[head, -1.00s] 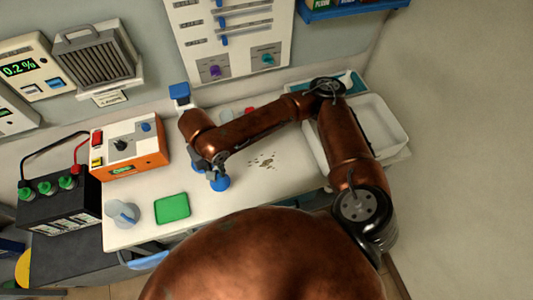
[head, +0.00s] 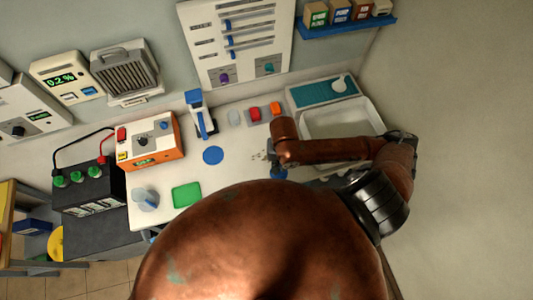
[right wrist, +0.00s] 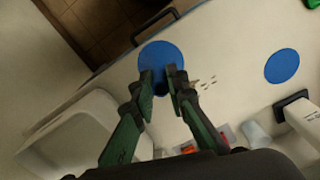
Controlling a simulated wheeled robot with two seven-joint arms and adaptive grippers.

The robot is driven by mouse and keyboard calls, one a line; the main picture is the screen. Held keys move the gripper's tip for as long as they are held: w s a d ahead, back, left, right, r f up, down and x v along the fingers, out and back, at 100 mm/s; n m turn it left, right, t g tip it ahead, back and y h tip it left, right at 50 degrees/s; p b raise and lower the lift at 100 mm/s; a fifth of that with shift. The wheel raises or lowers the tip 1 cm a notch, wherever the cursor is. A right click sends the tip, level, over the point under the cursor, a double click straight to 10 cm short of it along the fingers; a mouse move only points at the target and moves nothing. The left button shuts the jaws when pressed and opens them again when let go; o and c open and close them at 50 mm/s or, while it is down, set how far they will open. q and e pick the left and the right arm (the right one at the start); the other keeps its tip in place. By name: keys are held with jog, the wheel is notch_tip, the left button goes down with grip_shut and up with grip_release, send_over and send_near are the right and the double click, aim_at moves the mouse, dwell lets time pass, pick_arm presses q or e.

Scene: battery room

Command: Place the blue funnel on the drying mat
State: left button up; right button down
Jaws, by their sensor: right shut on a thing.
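The blue funnel (right wrist: 162,50) is held between the fingers of my right gripper (right wrist: 160,76), its round blue rim showing beyond the fingertips in the right wrist view. In the head view a bit of the funnel (head: 279,173) shows below my arm, over the front of the bench; most of the gripper is hidden there. The drying mat, taken to be the teal ribbed mat (head: 308,97), lies at the back right behind the basin. A white object stands on its right part, and its left part is bare. My left gripper is in neither view.
A white basin (head: 361,119) is between my right arm and the mat. A flat blue disc (head: 213,155) lies on the bench (head: 228,178). A green pad (head: 186,195) lies at front left.

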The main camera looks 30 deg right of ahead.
jog(key=w+b, duration=0.1)
jog(key=w+f+b, duration=0.1)
jog(key=shift+d+f+b, duration=0.2)
jog(key=shift+f+b, duration=0.1)
pick_arm(q)
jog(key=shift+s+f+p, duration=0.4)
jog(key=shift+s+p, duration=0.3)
jog(key=shift+p, duration=0.45)
pick_arm(e)
jog(key=shift+w+d+f, duration=0.3)
jog(key=shift+w+f, duration=1.6)
jog(key=shift+w+d+f, duration=0.3)
jog(key=shift+w+f, duration=1.6)
jog(key=shift+w+d+f, duration=0.3)
jog(key=shift+w+f, duration=1.6)
jog(key=shift+f, duration=0.15)
jog(key=c, duration=1.9)
grip_release()
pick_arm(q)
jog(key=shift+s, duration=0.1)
pick_arm(e)
jog(key=shift+r, duration=0.2)
